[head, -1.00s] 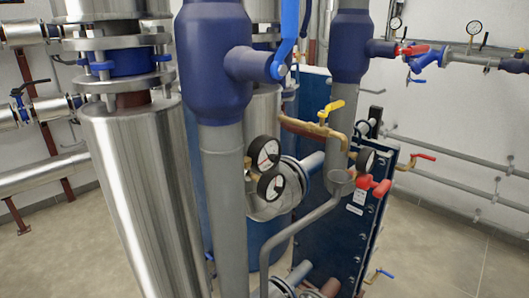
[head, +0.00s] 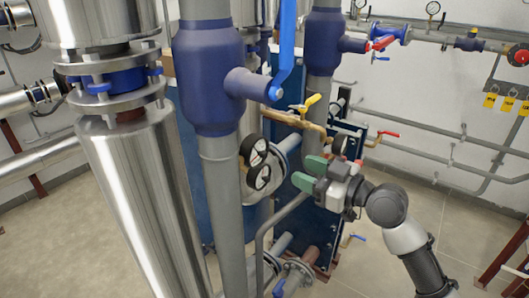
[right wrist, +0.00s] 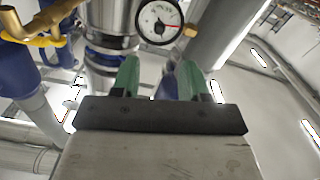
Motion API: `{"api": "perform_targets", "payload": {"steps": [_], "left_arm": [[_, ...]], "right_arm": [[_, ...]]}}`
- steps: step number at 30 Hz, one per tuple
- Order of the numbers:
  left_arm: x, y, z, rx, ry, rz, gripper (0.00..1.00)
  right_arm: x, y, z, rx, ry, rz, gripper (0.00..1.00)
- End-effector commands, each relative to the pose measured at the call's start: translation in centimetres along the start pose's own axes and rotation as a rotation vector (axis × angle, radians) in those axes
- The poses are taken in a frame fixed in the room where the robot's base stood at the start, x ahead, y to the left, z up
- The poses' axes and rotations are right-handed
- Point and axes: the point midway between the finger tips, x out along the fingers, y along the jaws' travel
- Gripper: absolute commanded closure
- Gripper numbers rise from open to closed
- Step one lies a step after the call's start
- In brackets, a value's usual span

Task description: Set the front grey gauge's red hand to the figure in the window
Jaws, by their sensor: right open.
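Two round gauges stand one above the other beside the grey pipe in the head view: an upper gauge (head: 253,149) and a lower gauge (head: 259,177). I cannot tell which one the task means. My right gripper (head: 309,174) has green fingers and is open and empty, to the right of the gauges and apart from them. In the right wrist view, a white-faced gauge (right wrist: 159,22) with a red hand lies beyond the open fingers of the gripper (right wrist: 160,78). Its figures and any window are too small to read. My left gripper is out of view.
A thick grey pipe with a blue valve body (head: 208,80) stands left of the gauges. A brass pipe with a yellow handle (head: 311,103) runs above my right gripper. A blue plate stack (head: 318,225) and a thin grey bent pipe (head: 268,232) are below it.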

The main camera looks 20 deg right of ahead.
Motion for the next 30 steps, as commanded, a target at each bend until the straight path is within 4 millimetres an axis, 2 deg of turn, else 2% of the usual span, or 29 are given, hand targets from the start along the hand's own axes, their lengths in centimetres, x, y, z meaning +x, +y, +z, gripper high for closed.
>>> {"api": "perform_targets", "payload": {"steps": [9,15,20,28,30], "left_arm": [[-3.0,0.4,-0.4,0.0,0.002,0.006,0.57],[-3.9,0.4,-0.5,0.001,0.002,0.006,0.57],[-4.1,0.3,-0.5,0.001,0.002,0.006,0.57],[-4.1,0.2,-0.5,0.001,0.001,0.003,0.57],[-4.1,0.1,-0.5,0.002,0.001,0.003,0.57]], "right_arm": [[6.0,0.1,-0.4,0.008,0.002,0.002,0.56],[8.8,0.1,-0.2,0.006,0.0,0.003,0.56],[9.7,0.0,0.0,0.003,-0.001,0.003,0.56],[9.7,0.0,0.1,0.002,-0.001,0.003,0.56],[9.7,0.0,0.1,0.003,-0.001,0.003,0.66]]}}
